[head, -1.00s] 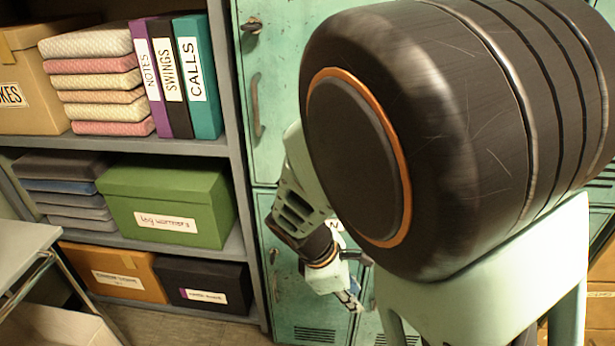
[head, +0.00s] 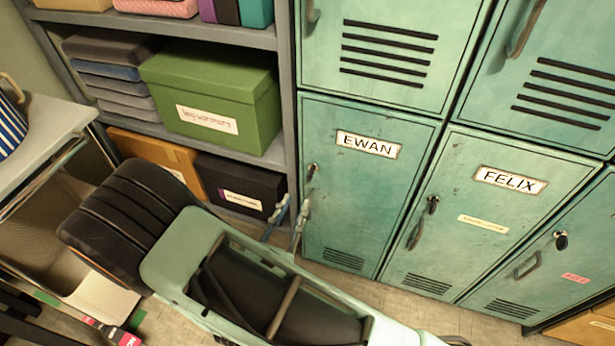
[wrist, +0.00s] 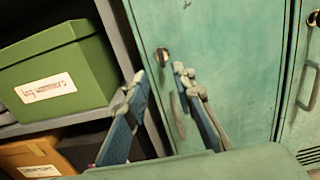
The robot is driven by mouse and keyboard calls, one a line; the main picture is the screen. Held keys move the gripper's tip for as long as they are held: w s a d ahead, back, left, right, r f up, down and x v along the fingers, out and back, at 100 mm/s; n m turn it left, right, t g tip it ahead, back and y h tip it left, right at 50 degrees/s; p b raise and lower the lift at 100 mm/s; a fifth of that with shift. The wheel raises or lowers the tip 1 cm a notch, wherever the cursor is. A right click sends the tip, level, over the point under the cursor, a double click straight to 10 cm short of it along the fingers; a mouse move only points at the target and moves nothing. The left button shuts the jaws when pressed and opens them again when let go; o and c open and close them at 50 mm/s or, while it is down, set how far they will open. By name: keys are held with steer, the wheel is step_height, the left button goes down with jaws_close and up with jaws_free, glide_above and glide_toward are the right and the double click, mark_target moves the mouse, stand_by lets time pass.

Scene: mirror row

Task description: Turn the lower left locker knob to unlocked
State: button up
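The lower left locker (head: 350,225) is mint green with an EWAN name plate. Its small metal knob (head: 312,171) sits near the door's left edge, above a pull handle (head: 306,209). I cannot tell the distance from fingertips to knob.
A grey shelf with a green box (head: 212,100), an orange box (head: 158,160) and a black box (head: 240,185) stands close at the left. The FELIX locker (head: 480,215) is on the right. A grey table (head: 45,140) stands at far left.

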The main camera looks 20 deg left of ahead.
mark_target(308, 178)
steer(key=w, duration=0.3)
steer(key=w+b, duration=0.1)
steer(key=w, duration=0.2)
steer(key=w+d, duration=0.1)
steer(key=w, duration=0.2)
steer(key=shift+w, duration=0.25)
steer(key=shift+a, duration=0.1)
jaws_close()
